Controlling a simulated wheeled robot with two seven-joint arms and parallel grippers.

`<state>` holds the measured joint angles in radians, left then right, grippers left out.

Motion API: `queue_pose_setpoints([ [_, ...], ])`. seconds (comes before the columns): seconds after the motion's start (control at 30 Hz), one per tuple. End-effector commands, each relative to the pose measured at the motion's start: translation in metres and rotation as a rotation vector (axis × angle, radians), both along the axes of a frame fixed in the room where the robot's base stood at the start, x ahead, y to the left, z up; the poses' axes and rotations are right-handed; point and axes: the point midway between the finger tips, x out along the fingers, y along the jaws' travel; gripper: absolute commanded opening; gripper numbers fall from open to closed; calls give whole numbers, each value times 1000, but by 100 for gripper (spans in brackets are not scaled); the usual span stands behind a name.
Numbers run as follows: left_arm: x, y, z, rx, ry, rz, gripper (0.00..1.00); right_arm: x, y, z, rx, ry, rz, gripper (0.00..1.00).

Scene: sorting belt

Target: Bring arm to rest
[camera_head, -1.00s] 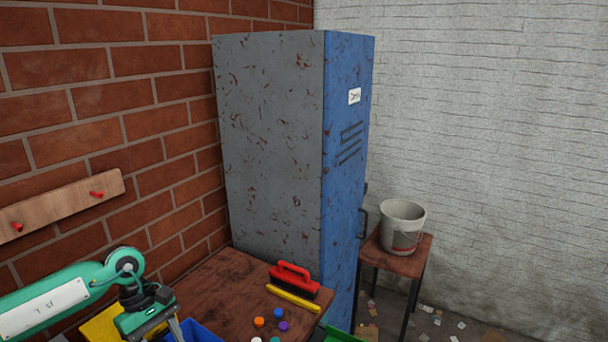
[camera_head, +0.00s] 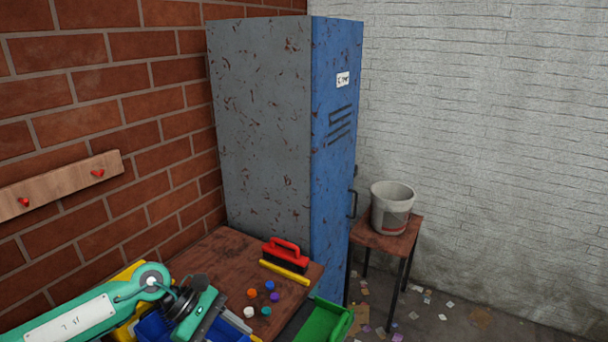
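My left arm (camera_head: 75,318) is green and comes in from the lower left. Its gripper (camera_head: 208,318) is over the blue bin (camera_head: 155,326) at the near left of the table (camera_head: 215,258). Its fingers are seen from above and behind, so I cannot tell whether they are open or shut, or whether they hold anything. My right arm and gripper are not in view.
Several coloured caps (camera_head: 252,293) lie on the table near a red-handled brush (camera_head: 285,255) and a yellow stick (camera_head: 284,272). A green bin (camera_head: 325,322) is at the right. A blue-grey locker (camera_head: 265,125) and a stool (camera_head: 390,240) with a bucket (camera_head: 391,210) stand behind.

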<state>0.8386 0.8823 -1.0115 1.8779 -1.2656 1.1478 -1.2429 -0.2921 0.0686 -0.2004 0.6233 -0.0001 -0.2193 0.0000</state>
Motion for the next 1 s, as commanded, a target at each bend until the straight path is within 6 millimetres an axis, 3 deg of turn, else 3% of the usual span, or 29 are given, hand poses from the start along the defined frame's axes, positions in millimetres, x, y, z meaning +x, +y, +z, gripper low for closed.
queue_pose_setpoints([
  [0.2,-16,-81,39,-404,209,226,47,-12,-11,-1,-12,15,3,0],
  [0.3,-15,-103,66,-615,368,371,47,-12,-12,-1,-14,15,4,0],
  [0.43,-7,-112,96,-872,604,569,47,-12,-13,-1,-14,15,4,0],
  [0.6,13,-91,111,-1177,960,850,47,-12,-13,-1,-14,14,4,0],
  [0.73,26,-59,100,-1386,1253,1077,47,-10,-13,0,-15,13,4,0],
  [0.87,29,-22,68,-1573,1553,1320,47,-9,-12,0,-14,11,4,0],
  [1.0,14,19,16,-1750,1872,1602,47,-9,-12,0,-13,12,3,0],
])
